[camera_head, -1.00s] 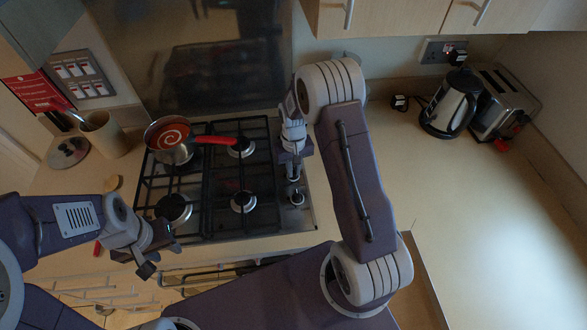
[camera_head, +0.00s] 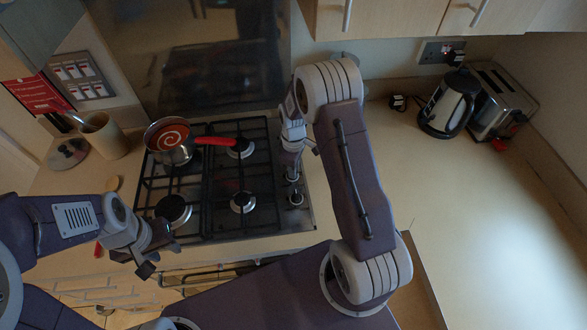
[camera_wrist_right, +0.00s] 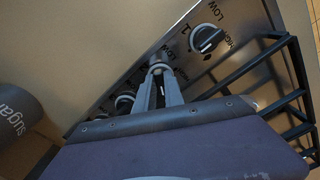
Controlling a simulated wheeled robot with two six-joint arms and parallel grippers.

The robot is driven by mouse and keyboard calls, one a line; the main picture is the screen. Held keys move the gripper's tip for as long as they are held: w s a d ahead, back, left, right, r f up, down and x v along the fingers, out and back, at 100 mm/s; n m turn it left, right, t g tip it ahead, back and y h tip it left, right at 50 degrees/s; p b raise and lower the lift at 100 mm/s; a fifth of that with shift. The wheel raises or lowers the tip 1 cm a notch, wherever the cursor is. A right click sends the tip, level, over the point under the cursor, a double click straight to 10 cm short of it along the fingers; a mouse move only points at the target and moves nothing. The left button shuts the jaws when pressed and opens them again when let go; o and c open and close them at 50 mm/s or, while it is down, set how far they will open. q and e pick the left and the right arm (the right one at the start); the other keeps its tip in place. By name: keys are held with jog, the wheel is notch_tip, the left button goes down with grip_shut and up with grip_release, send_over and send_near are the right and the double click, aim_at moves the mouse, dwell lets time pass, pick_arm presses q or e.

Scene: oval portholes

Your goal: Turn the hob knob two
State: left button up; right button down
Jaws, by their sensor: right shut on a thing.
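My right gripper (camera_wrist_right: 160,88) is shut on a hob knob (camera_wrist_right: 158,69), the second in the row along the hob's right edge. Its fingers hide part of that knob, and I cannot read its number. In the head view my right gripper (camera_head: 292,166) points down at the row. The neighbouring nearest knob (camera_wrist_right: 206,38), with a dark bar and a 1 beside it, is free; it also shows in the head view (camera_head: 296,197). Other knobs (camera_wrist_right: 124,102) lie beyond the held one. My left gripper (camera_head: 160,259) is open and empty, in front of the hob's left side.
A kettle (camera_head: 449,104) and toaster (camera_head: 502,100) stand at back right. The worktop (camera_head: 480,220) on the right is clear. A sugar jar (camera_wrist_right: 18,118) shows in the wrist view.

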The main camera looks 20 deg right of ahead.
jog(key=shift+w+n, duration=0.1)
jog(key=shift+n, duration=0.9)
jog(key=c, duration=1.4)
grip_release()
jog(key=shift+c, duration=0.2)
notch_tip(320, 180, up, 9)
jog(key=b, duration=0.1)
